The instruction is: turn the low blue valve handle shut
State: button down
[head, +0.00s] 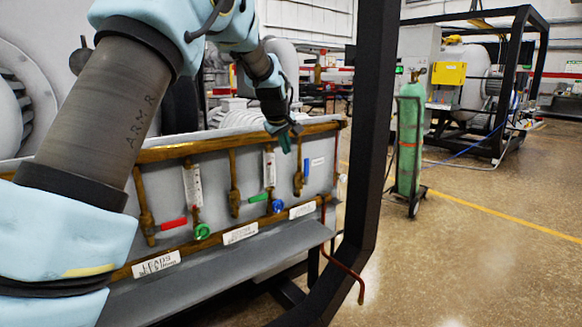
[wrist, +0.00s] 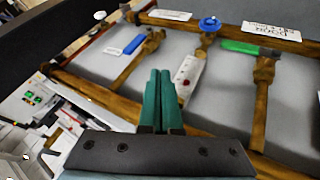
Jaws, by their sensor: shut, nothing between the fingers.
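Two blue valve parts show on the grey panel. A blue lever handle (head: 317,162) sits beside the rightmost vertical brass pipe; it also shows in the wrist view (wrist: 134,44). A round blue knob (head: 277,206) sits lower, near the lower brass pipe; it also shows in the wrist view (wrist: 209,24). My gripper (head: 285,142) is at the upper brass pipe in the head view, above and apart from both blue parts. In the wrist view its green fingers (wrist: 160,90) are together with nothing between them.
A green lever (head: 258,198), a red lever (head: 174,223) and a green knob (head: 202,231) lie further left along the panel. White flow gauges (head: 269,168) stand between pipes. A black frame post (head: 370,130) rises close at the right. Open floor lies beyond it.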

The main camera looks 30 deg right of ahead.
dwell(0.3)
jog(key=p, duration=0.3)
send_near(306, 172)
jog(key=w+a+f, duration=0.3)
jog(key=f, duration=0.1)
jog(key=shift+w+d+p, duration=0.15)
jog(key=shift+d+p, duration=0.4)
jog(key=shift+d, duration=0.45)
jog(key=shift+w+d+p, duration=0.15)
jog(key=shift+d+p, duration=0.35)
jog(key=shift+d, duration=0.45)
jog(key=shift+r, duration=0.1)
